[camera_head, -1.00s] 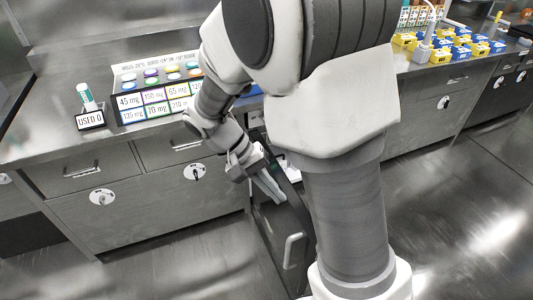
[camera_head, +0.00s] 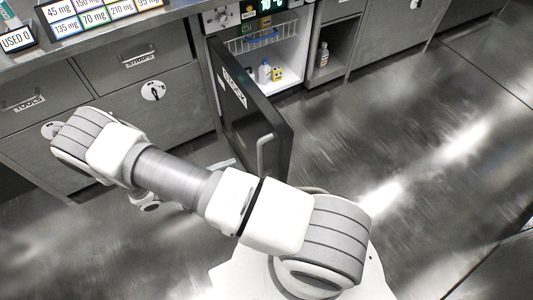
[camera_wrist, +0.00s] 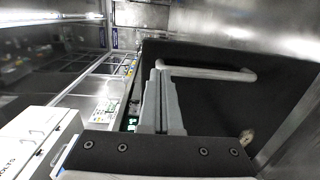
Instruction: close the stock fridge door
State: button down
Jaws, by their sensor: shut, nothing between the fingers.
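The stock fridge door (camera_head: 240,95) stands wide open in the head view, a dark panel swung out toward me, with a pale bar handle (camera_head: 262,158) near its free edge. The fridge interior (camera_head: 292,48) is exposed behind it. In the wrist view, the dark door (camera_wrist: 245,105) fills the right, with the handle (camera_wrist: 215,74) across it. My gripper (camera_wrist: 160,68) is shut and empty, its fingertips overlapping the handle's left end in that view. I cannot tell whether they touch. In the head view my gripper is mostly hidden behind my arm, low and left of the door.
Inside the fridge are a wire basket (camera_head: 262,38), a bottle (camera_head: 264,72) and a small yellow box (camera_head: 277,73). An open shelf with a bottle (camera_head: 322,55) is to its right. Drawers (camera_head: 135,58) line the left. The floor (camera_head: 420,150) on the right is clear.

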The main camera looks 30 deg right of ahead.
jog(key=f, duration=0.2)
jog(key=b, duration=0.3)
send_near(278, 145)
jog(key=shift+t+h, duration=0.3)
jog(key=d, duration=0.6)
jog(key=shift+d+f, duration=0.1)
jog(key=shift+f, duration=0.15)
jog(key=shift+d, duration=0.3)
jog(key=shift+d+n, duration=0.15)
jog(key=shift+n, duration=0.15)
